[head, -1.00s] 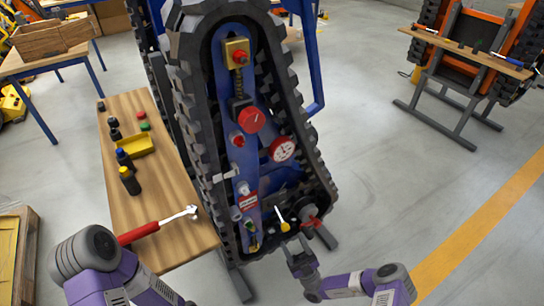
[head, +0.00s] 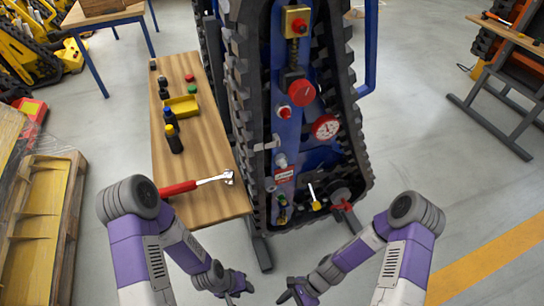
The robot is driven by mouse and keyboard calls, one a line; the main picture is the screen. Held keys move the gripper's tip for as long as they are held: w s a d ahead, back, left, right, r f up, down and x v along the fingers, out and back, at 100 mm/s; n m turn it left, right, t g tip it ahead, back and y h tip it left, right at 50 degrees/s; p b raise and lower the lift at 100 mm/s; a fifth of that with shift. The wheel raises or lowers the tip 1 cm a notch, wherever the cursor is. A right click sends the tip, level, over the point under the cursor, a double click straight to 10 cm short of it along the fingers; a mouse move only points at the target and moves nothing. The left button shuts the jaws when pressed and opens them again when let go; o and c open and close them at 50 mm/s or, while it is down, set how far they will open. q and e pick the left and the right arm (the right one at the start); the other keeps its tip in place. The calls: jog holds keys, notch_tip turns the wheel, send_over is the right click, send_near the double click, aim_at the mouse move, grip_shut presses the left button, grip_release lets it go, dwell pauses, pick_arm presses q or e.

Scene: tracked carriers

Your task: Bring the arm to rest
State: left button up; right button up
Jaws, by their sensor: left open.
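My left arm comes in from the left and bends down to the bottom edge. Its gripper (head: 238,286) is dark, open and empty, in front of the tracked carrier. My right arm comes in from the right, and its gripper (head: 290,294) is low in the middle, a short way right of the left one. I see nothing held in it, but its fingers are too small and cut by the frame edge to judge. Both grippers are apart from the carrier (head: 262,160).
The upright carrier bears a gauge (head: 326,127), a red knob (head: 302,92) and a yellow-handled part (head: 315,204). A wooden bench (head: 215,203) at left holds a red-handled wrench (head: 190,186), a yellow tray (head: 183,106) and bottles. A pallet (head: 70,225) stands far left.

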jog(key=w+d+r+n+t+h, duration=0.2)
jog(key=w+d+n+t+h, duration=0.25)
jog(key=n, duration=0.75)
notch_tip(320, 180, up, 8)
jog(key=p, duration=0.9)
jog(key=shift+w+d+r+t+y, duration=0.2)
jog(key=shift+w+r+t+y, duration=0.05)
jog(key=shift+t+y, duration=0.2)
